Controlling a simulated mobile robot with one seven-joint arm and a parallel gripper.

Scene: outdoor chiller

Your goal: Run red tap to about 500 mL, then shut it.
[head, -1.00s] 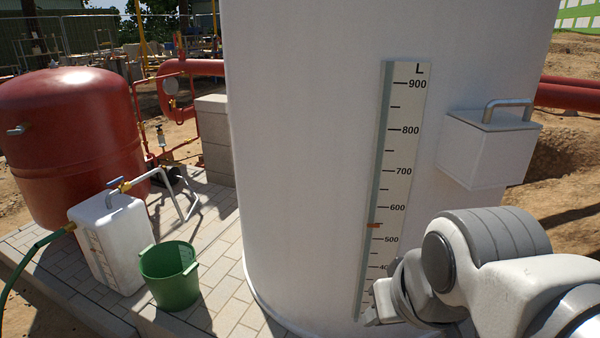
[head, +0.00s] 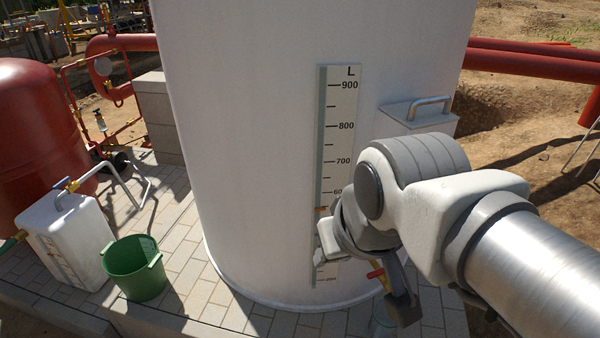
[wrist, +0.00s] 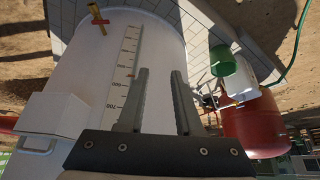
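The red tap (head: 376,274) shows low beside the white tank (head: 250,150), partly hidden by my arm. In the wrist view its red handle and brass body (wrist: 99,20) are at the upper left, beyond my fingertips and apart from them. My gripper (wrist: 161,72) is open and empty, fingers reaching over the tank's white face. The litre scale (head: 339,110) runs down the tank, and an orange marker (head: 320,210) sits between the 500 and 600 levels. My arm covers part of the lower scale. A clear rim (head: 383,326) below the tap is mostly hidden.
A green bucket (head: 134,268) and a white canister (head: 65,240) with a blue-handled tap stand at the left, near a red vessel (head: 38,135). A boxy bracket with a metal handle (head: 430,106) juts from the tank. Paving lies around its base.

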